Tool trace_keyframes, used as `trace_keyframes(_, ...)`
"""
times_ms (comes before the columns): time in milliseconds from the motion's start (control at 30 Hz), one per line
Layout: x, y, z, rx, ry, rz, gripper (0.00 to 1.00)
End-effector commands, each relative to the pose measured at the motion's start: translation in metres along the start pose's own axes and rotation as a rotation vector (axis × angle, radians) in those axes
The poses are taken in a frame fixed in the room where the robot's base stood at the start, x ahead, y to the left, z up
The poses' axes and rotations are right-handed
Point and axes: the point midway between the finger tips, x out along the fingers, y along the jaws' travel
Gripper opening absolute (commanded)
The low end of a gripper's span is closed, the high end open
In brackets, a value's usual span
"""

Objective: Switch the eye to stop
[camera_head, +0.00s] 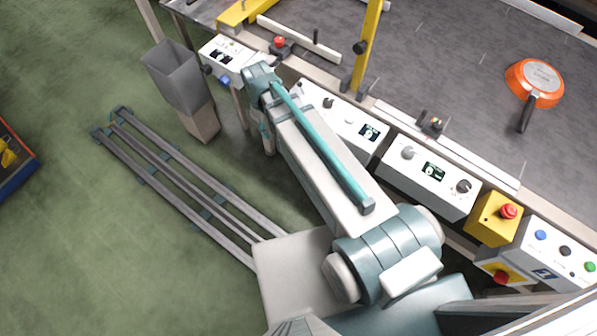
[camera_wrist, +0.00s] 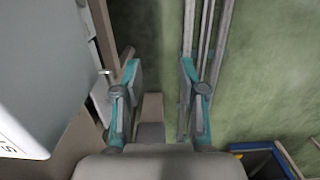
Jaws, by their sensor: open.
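I cannot tell which part is the eye. White control boxes line the front edge: a left box (camera_head: 209,48), a middle box (camera_head: 308,92) with knobs and a display, and a right box (camera_head: 395,170) with two knobs and a display. In the wrist view my gripper (camera_wrist: 159,72) is open and empty, its fingers wide apart above the floor. In the head view the gripper is mostly hidden behind my arm.
An orange pan (camera_head: 518,75) lies upside down on the dark belt. A yellow box with a red button (camera_head: 508,211) and a button panel (camera_head: 548,250) stand at the right. A grey bin (camera_head: 180,80) stands left of my arm.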

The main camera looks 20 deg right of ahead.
Motion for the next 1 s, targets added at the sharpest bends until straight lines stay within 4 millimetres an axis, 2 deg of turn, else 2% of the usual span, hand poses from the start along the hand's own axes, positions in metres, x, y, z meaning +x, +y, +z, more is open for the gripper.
trace_keyframes(100,0.022,-0.003,0.010,0.020,-0.020,-0.009,0.41)
trace_keyframes(500,0.083,-0.009,0.046,0.113,-0.087,-0.047,0.41)
trace_keyframes(1000,0.148,-0.020,0.095,0.231,-0.167,-0.091,0.41)
